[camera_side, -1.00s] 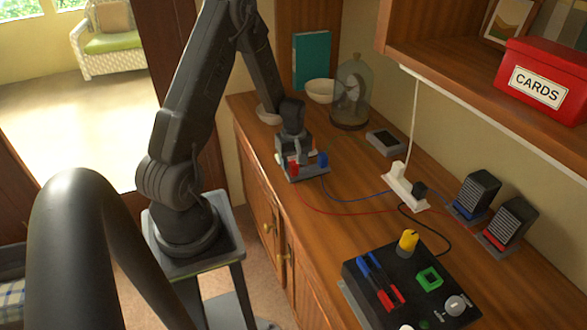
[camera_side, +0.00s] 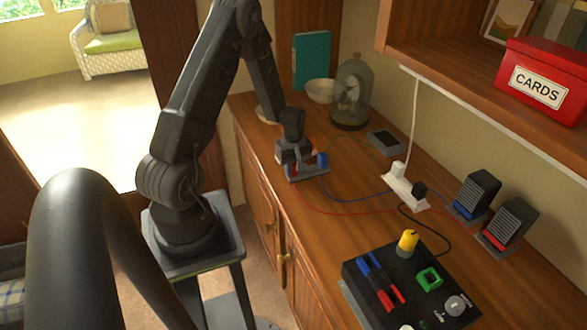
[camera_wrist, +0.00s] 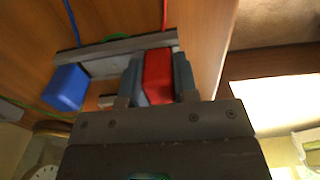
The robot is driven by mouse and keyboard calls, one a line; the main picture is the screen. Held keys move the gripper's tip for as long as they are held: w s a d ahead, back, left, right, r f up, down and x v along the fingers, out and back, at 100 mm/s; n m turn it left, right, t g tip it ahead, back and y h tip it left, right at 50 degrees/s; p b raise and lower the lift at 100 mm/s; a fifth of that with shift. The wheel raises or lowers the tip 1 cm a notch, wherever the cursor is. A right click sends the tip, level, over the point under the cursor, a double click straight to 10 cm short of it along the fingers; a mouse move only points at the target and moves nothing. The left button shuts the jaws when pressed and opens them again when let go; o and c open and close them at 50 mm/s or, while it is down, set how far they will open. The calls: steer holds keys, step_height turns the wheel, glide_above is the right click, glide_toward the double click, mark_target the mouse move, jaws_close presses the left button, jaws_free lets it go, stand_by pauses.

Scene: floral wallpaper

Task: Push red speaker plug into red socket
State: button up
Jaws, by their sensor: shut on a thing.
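The red plug (camera_wrist: 158,76) stands in a grey holder (camera_wrist: 120,45) at the far end of the wooden counter. My gripper (camera_side: 291,160) is shut on the red plug, with a finger on each side in the wrist view (camera_wrist: 158,82). The side view mostly hides the plug behind the fingers. A blue plug (camera_wrist: 66,88) sits beside it in the holder; it also shows in the side view (camera_side: 322,160). The black box (camera_side: 352,275) at the front carries red parts (camera_side: 385,300) and blue parts (camera_side: 365,265); I cannot tell their socket openings.
Red and blue wires cross the counter to two small speakers (camera_side: 478,195) (camera_side: 508,222). A white power strip (camera_side: 405,190) and a glass dome (camera_side: 352,95) stand near the wall. A yellow knob (camera_side: 408,241) rises from the box. A shelf with a red box (camera_side: 545,75) overhangs the right.

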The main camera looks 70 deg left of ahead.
steer(key=shift+c, duration=1.3)
steer(key=shift+r, duration=1.1)
steer(key=shift+r, duration=2.45)
steer(key=shift+r, duration=0.25)
step_height(320, 180, up, 13)
steer(key=w+d, duration=0.2)
steer(key=d, duration=4.5)
steer(key=shift+s+f, duration=0.15)
steer(key=shift+f, duration=1.25)
steer(key=shift+s+f, duration=0.1)
steer(key=shift+f, duration=1.3)
